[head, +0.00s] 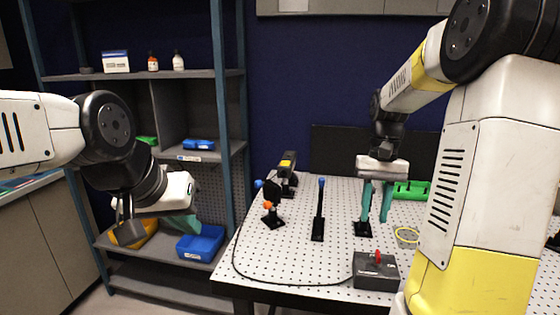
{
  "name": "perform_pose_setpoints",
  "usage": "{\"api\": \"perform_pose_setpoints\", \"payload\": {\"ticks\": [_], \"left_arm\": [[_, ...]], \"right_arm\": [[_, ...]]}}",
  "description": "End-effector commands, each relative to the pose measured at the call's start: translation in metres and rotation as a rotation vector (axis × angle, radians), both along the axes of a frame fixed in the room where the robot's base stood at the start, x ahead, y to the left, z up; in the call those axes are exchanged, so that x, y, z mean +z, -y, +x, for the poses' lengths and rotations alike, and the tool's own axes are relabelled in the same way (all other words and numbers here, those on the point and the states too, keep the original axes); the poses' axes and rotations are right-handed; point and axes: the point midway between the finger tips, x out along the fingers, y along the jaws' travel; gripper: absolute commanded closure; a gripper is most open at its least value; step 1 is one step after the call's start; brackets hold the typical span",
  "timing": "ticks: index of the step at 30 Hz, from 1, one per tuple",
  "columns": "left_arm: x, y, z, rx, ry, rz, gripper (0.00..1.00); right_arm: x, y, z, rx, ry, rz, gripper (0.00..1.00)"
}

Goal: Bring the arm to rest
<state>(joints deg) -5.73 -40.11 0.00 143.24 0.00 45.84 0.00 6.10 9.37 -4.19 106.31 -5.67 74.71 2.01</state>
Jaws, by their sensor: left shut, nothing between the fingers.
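My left gripper (184,228) hangs at the left, in front of the shelf unit. Its teal fingers are together with nothing between them, and the wrist partly covers them. My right gripper (375,218) points down over the perforated table (335,270). Its two teal fingers are apart with a gap between them. A black base (362,229) shows at the tip of its left finger; I cannot tell whether they touch.
The table bears a black post with a blue tip (319,208), an orange-knobbed stand (271,213), a grey box with a red switch (376,270), a yellow ring (407,235) and a green tray (411,190). Blue bins (201,243) sit on the shelf unit (228,130).

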Motion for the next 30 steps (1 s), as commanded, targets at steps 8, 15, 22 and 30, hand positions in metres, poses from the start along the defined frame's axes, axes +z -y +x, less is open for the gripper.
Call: {"api": "perform_pose_setpoints", "payload": {"ticks": [8, 15, 22, 30], "left_arm": [[0.0, 0.0, 0.0, 0.0, 0.0, 0.0, 1.0], [0.0, 0.0, 0.0, 0.0, 0.0, 0.0, 1.0], [0.0, 0.0, 0.0, 0.0, 0.0, 0.0, 1.0], [0.0, 0.0, 0.0, 0.0, 0.0, 0.0, 1.0]], "right_arm": [[0.052, -0.057, -0.059, 0.09, 0.357, 0.031, 0.7], [0.066, -0.092, -0.107, 0.15, 0.629, 0.062, 0.7], [0.066, -0.106, -0.129, 0.176, 0.755, 0.076, 0.7], [0.066, -0.107, -0.13, 0.178, 0.763, 0.078, 0.7]]}}
